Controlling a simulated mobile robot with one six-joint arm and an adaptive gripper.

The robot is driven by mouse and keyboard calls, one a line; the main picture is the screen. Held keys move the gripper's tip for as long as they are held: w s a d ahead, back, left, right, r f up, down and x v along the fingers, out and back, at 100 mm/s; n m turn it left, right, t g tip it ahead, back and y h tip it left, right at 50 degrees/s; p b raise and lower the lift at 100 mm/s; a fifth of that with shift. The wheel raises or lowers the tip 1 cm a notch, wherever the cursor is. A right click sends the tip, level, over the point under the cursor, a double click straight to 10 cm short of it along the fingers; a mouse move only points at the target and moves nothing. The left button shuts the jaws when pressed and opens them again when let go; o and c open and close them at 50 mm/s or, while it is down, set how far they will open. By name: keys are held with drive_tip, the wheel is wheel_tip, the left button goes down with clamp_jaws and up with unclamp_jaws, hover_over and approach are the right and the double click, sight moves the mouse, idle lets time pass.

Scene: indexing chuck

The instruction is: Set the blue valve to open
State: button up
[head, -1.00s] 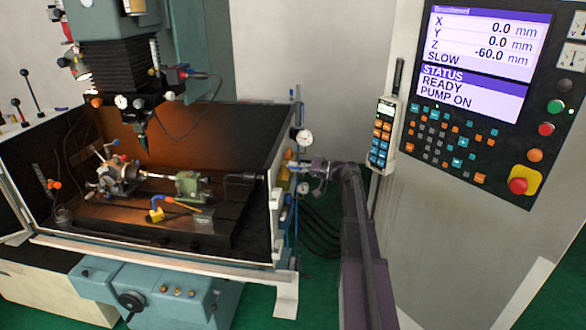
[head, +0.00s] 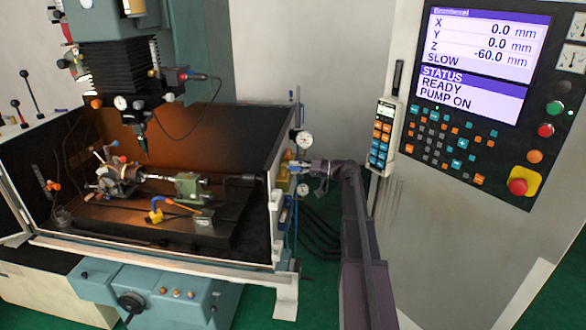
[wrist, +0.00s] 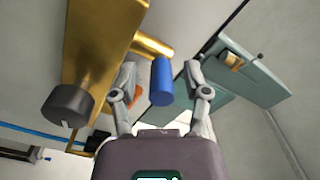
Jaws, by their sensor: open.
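The blue valve handle (wrist: 162,84) is a short blue cylinder in the wrist view, at the end of a brass stem (wrist: 153,46) from a gold-coloured block (wrist: 92,40). My gripper (wrist: 160,76) is open. Its two fingers stand on either side of the blue handle, with a visible gap at the right finger; the left gap is narrower. I cannot tell how deep the handle sits between the fingers. In the head view my gripper (head: 303,166) is at the right side of the machine enclosure, and the handle is too small to make out clearly.
A black round knob (wrist: 68,104) sticks out of the gold block at left. An orange part (wrist: 134,95) shows behind the left finger. Gauges (head: 304,139) and hoses are close to my gripper. The control panel (head: 475,100) stands at right.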

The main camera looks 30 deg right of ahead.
drive_tip(key=shift+s+d, duration=0.1)
drive_tip(key=v, duration=1.1)
drive_tip(key=shift+s+d, duration=0.2)
drive_tip(key=shift+d, duration=0.1)
drive_tip(key=shift+f, duration=0.1)
idle(0.3)
